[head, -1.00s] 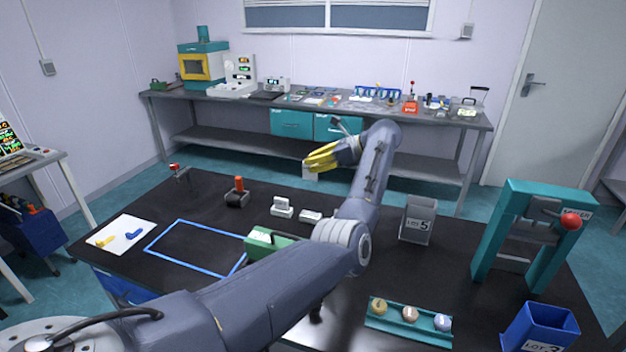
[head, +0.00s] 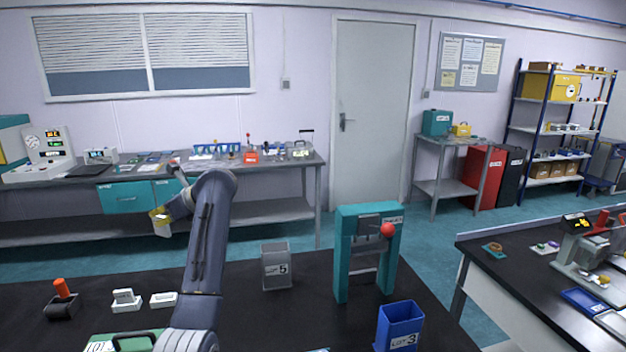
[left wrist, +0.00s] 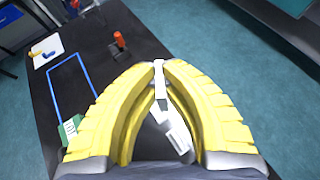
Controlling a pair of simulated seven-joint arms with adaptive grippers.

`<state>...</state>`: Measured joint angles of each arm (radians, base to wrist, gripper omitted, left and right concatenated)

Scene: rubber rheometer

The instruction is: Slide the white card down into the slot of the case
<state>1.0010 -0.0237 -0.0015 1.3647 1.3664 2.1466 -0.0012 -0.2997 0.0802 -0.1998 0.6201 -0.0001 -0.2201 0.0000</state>
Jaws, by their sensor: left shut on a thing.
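A green case (head: 122,343) with a dark handle and white label lies on the table, cut by the bottom edge in the head view. My right gripper is out of view.
A blue outline (left wrist: 73,90) encloses bare tabletop.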

